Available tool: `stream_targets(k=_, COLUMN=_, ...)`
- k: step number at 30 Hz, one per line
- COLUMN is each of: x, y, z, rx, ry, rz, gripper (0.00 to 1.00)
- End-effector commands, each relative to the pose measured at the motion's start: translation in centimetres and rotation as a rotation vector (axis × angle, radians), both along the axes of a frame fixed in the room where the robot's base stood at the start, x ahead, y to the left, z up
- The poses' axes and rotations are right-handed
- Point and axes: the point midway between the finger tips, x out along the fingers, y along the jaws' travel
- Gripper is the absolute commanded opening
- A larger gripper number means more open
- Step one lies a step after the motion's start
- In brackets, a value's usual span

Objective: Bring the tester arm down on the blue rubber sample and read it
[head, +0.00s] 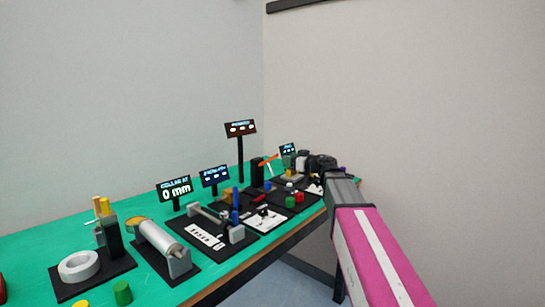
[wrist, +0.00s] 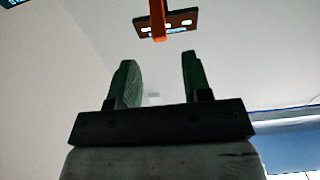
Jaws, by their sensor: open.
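My gripper (head: 291,163) is at the far end of the green table, near the corner of the room. In the wrist view its two dark green fingers (wrist: 159,65) stand apart with nothing between them. An orange bar (head: 268,161), perhaps the tester arm, slants up from a dark post just left of my gripper. An orange bar also shows beyond the fingertips in the wrist view (wrist: 158,22), apart from them. A small blue piece (head: 267,186) lies near the post's foot; I cannot tell if it is the rubber sample. The tester's base is partly hidden.
The green table (head: 30,250) holds several black stations with small displays. A tall display (head: 240,128) stands behind the orange bar. The air above the table is clear.

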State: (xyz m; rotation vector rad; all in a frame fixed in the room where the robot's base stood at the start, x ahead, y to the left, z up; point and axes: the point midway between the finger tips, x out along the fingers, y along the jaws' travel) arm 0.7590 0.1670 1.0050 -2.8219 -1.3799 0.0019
Motion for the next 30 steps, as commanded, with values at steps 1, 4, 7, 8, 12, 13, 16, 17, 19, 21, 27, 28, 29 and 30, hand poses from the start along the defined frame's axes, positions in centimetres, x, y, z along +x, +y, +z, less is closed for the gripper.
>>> stream_targets(k=1, x=0.9, y=0.8, z=0.0, rx=0.0, ry=0.0, rz=0.002, gripper=0.45)
stream_targets(k=4, x=2.0, y=2.3, z=0.0, rx=0.0, ry=0.0, rz=0.001, gripper=0.45)
stream_targets(k=7, x=3.1, y=3.7, z=0.0, rx=0.0, ry=0.0, rz=0.001, gripper=0.45)
stream_targets(k=8, x=3.4, y=4.0, z=0.0, rx=0.0, ry=0.0, rz=0.001, gripper=0.45)
stream_targets(k=12, x=4.5, y=5.6, z=0.0, rx=0.0, ry=-0.001, rz=0.0, gripper=0.45)
stream_targets(k=13, x=4.7, y=5.8, z=0.0, rx=-0.001, ry=-0.001, rz=0.0, gripper=0.45)
stream_targets(k=16, x=5.1, y=6.4, z=0.0, rx=0.0, ry=-0.001, rz=-0.001, gripper=0.45)
stream_targets(k=17, x=5.2, y=6.5, z=0.0, rx=0.0, ry=-0.001, rz=-0.001, gripper=0.45)
stream_targets(k=19, x=5.4, y=6.7, z=0.0, rx=0.0, ry=-0.001, rz=-0.001, gripper=0.45)
stream_targets(k=21, x=5.4, y=6.8, z=0.0, rx=0.0, ry=-0.001, rz=-0.001, gripper=0.45)
stream_targets(k=27, x=5.3, y=6.8, z=0.0, rx=0.0, ry=-0.001, rz=-0.002, gripper=0.45)
stream_targets(k=28, x=5.4, y=6.8, z=0.0, rx=0.0, ry=-0.001, rz=-0.002, gripper=0.41)
stream_targets(k=29, x=5.4, y=6.8, z=0.0, rx=0.0, ry=-0.001, rz=-0.002, gripper=0.32)
stream_targets(k=30, x=5.4, y=6.8, z=0.0, rx=0.0, ry=-0.001, rz=-0.001, gripper=0.19)
